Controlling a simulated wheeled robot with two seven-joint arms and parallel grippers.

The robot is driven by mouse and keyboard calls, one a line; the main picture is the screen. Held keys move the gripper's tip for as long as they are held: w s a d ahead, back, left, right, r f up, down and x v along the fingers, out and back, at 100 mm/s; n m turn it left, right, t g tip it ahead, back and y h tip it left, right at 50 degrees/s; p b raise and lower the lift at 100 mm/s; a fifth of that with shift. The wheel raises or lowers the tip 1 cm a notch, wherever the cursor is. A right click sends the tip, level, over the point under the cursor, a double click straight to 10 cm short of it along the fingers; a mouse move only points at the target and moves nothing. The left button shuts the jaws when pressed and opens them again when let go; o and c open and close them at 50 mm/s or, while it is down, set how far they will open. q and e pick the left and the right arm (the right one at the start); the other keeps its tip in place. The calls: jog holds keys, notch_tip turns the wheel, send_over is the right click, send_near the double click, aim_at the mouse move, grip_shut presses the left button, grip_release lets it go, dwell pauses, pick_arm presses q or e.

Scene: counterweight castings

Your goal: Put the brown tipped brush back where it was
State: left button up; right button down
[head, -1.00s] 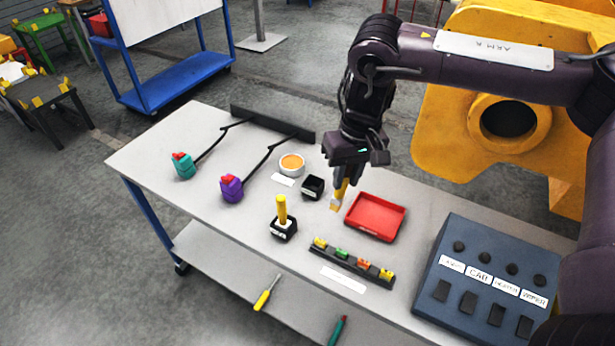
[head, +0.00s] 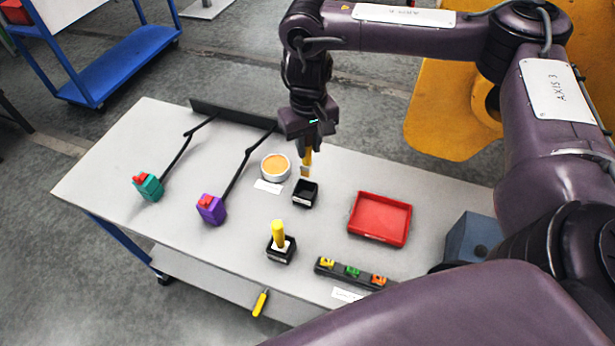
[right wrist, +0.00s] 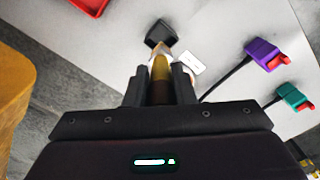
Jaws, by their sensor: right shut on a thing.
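My right gripper (head: 308,140) is shut on a yellow-handled brush (head: 307,160), which points tip down. Its tip end looks tan and pale. In the right wrist view the brush (right wrist: 159,80) sits between the fingers, its tip in line with the near edge of a small black cup (right wrist: 160,32). In the head view that cup (head: 305,196) is just below the tip and looks empty. I cannot tell whether the tip touches it. A second yellow-handled brush (head: 278,232) stands upright in another black holder (head: 281,252). My left gripper is out of view.
A round tin with orange contents (head: 275,167) is close left of the cup, with a white label (head: 268,187). A red tray (head: 380,218) lies to the right. A rack of coloured pieces (head: 352,272) and teal (head: 148,187) and purple (head: 211,209) blocks are on the table.

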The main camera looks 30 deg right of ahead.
aim_at(307, 175)
jog(key=f, duration=0.2)
jog(key=w+f, duration=0.1)
jog(key=f, duration=0.2)
jog(key=shift+f+b, duration=0.2)
jog(key=shift+b, duration=0.15)
jog(key=f, duration=0.2)
jog(key=shift+w+f+b, duration=0.25)
jog(key=shift+f+b, duration=0.05)
jog(key=shift+f, duration=0.3)
jog(key=shift+s+f, duration=0.2)
notch_tip(307, 175, down, 3)
jog(key=shift+w+f+b, duration=0.1)
jog(key=shift+f+b, duration=0.05)
jog(key=shift+b, duration=0.35)
jog(key=c, duration=1.2)
grip_release()
jog(key=shift+f, duration=0.1)
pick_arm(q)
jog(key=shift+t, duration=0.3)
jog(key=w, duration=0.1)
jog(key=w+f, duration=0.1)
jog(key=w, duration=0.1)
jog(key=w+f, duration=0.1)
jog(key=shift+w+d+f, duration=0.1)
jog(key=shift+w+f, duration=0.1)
